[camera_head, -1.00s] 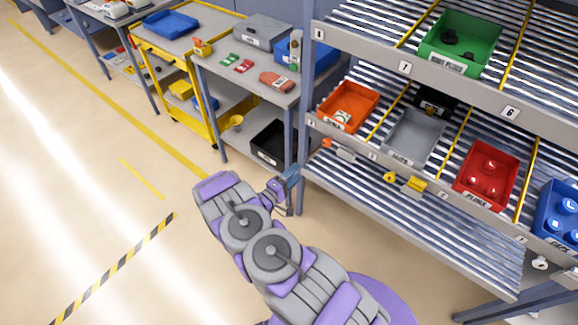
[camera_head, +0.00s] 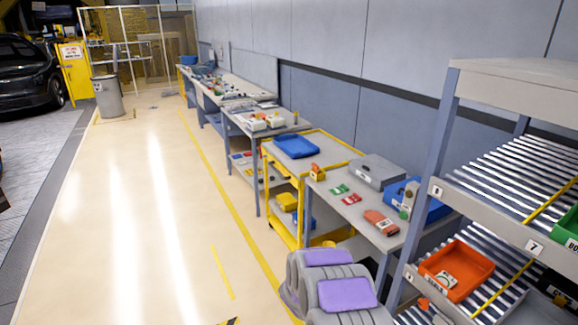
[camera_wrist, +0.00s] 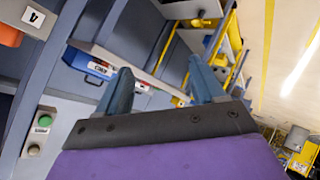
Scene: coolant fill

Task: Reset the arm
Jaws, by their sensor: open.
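My gripper (camera_wrist: 160,90) shows in the wrist view with its two blue-grey fingers spread apart and nothing between them. My purple and grey arm (camera_head: 345,295) shows at the bottom of the head view, beside the grey table and the rack. The gripper itself is not visible in the head view. In the wrist view, a blue bin with a white label (camera_wrist: 90,70) lies beyond the left finger.
The rack (camera_head: 440,190) with an orange bin (camera_head: 455,268) stands close on the right. A grey table (camera_head: 345,210) and a yellow cart (camera_head: 330,150) line the wall. The floor (camera_head: 130,220) on the left is clear.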

